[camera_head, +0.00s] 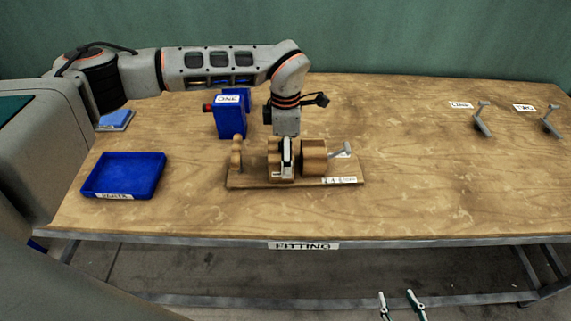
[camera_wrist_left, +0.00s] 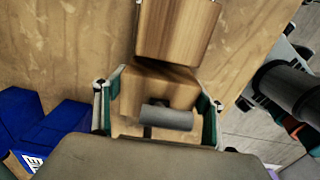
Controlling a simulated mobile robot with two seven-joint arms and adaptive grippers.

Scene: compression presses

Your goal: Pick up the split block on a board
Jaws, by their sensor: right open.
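A wooden fixture board (camera_head: 250,182) stands mid-table and bears a disc (camera_head: 237,155) at left, a middle wooden block (camera_head: 273,160), and a larger wooden block (camera_head: 314,157) at right. My left gripper (camera_head: 287,168) reaches down over the middle block. In the left wrist view, its two fingers (camera_wrist_left: 157,110) flank that block (camera_wrist_left: 155,88), with a grey cylinder (camera_wrist_left: 167,117) in front; contact is unclear. Another wooden block (camera_wrist_left: 178,28) is beyond. My right gripper (camera_head: 401,300) is open and empty below the table's front edge.
A blue tray (camera_head: 151,174) lies left of the board. A blue box marked ONE (camera_head: 229,117) stands behind it. Grey levers (camera_head: 482,122) (camera_head: 550,123) with labels are at the far right. The table between them and the board is clear.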

